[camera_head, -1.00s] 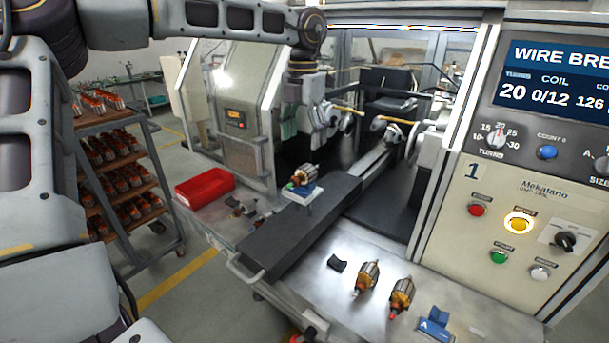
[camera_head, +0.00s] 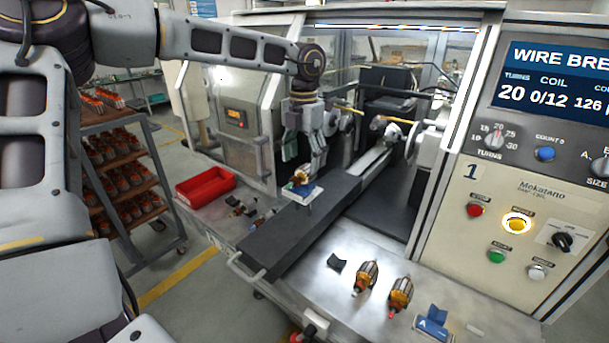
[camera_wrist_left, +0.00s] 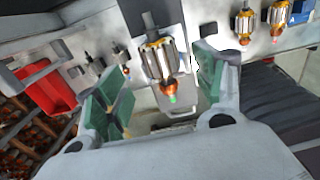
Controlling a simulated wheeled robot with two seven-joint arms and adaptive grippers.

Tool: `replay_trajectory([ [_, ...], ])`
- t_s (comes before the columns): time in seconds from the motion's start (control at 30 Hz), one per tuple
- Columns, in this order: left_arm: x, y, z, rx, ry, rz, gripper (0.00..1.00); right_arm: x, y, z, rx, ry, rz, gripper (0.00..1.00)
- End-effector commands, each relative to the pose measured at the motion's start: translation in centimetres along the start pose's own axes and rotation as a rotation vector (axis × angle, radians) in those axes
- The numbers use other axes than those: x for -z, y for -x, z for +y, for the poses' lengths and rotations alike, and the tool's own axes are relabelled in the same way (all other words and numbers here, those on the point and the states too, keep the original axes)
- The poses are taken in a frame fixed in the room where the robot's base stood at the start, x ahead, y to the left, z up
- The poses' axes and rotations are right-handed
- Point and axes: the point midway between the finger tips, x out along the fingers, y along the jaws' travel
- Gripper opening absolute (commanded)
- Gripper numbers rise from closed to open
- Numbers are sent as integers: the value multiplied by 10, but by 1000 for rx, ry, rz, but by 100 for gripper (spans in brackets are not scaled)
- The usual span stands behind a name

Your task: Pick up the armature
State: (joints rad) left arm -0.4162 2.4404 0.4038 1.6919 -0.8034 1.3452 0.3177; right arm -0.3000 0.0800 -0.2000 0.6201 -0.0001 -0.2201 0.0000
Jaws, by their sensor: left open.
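An armature with a copper winding (camera_head: 301,178) rests on a small blue-and-white holder (camera_head: 306,196) on the dark slide bar. It also shows in the left wrist view (camera_wrist_left: 160,58), between the green-padded fingers and apart from both. My left gripper (camera_head: 305,165) points down just above and around this armature and is open. In the left wrist view the left gripper (camera_wrist_left: 160,95) has its fingers spread wide. Two more armatures, one (camera_head: 366,277) and another (camera_head: 401,294), lie on the metal table at the front. My right gripper does not show.
A red bin (camera_head: 206,186) stands on the table's left part, with small parts (camera_head: 240,207) beside it. The winding machine (camera_head: 385,120) is behind the holder. A control panel (camera_head: 530,190) is at the right. A blue block marked A (camera_head: 432,322) lies at the front.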

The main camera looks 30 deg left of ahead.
Motion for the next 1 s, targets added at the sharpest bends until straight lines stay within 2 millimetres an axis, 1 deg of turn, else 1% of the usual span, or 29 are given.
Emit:
replay_trajectory([
  [0.3,0,-27,-2,0,-1,3,69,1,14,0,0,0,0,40],
  [0.4,-1,-38,-2,1,1,3,69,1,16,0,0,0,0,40],
  [0.5,0,-44,-2,0,0,2,69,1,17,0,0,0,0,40],
  [0.63,-1,-47,-2,0,0,0,69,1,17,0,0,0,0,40],
  [1.0,-1,-47,-2,0,0,0,69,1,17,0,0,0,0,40],
])
